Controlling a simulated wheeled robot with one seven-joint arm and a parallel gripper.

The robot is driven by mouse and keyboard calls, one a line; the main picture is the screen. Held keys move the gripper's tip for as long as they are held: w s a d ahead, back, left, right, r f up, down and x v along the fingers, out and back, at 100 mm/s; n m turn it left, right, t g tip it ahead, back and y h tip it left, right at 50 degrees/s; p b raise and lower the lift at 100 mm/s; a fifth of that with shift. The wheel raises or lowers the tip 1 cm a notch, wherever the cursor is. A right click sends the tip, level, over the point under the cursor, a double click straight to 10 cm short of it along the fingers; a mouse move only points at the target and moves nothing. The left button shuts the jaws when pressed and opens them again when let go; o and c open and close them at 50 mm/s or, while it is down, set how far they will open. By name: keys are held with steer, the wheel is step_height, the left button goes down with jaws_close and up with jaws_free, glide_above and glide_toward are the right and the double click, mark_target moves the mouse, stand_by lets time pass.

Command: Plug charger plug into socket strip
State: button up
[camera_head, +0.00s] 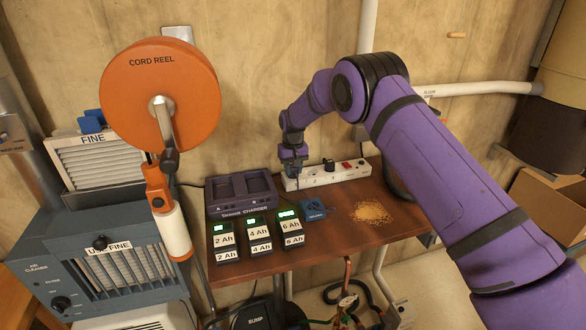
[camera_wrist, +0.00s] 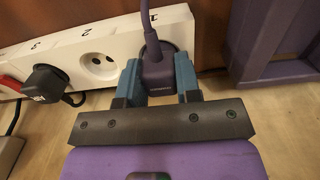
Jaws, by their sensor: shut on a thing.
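The white socket strip (camera_head: 350,174) lies along the back of the brown shelf against the wall. In the wrist view the strip (camera_wrist: 120,38) shows numbers 1, 2 and 3. My gripper (camera_head: 292,163) is over its left end in the head view. In the wrist view my gripper (camera_wrist: 158,84) is shut on the purple charger plug (camera_wrist: 157,68), its cord rising from it. The plug is at the position marked 1, against or very close to the strip; its pins are hidden, so I cannot tell how deep it sits. The socket (camera_wrist: 97,66) at 2 is empty.
A black plug (camera_wrist: 47,82) occupies position 3, near a red switch (camera_wrist: 9,86). The purple charger (camera_head: 240,196) stands left of the strip, with several labelled batteries (camera_head: 259,236) in front. A blue item (camera_head: 315,210) and a sawdust-like pile (camera_head: 371,212) lie on the shelf (camera_head: 340,231).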

steer(key=shift+f, duration=0.35)
stand_by(0.8)
steer(key=shift+r, duration=0.1)
stand_by(0.3)
steer(key=o, duration=1.6)
steer(key=shift+r, duration=0.1)
steer(key=shift+r, duration=3.45)
steer(key=shift+r, duration=0.1)
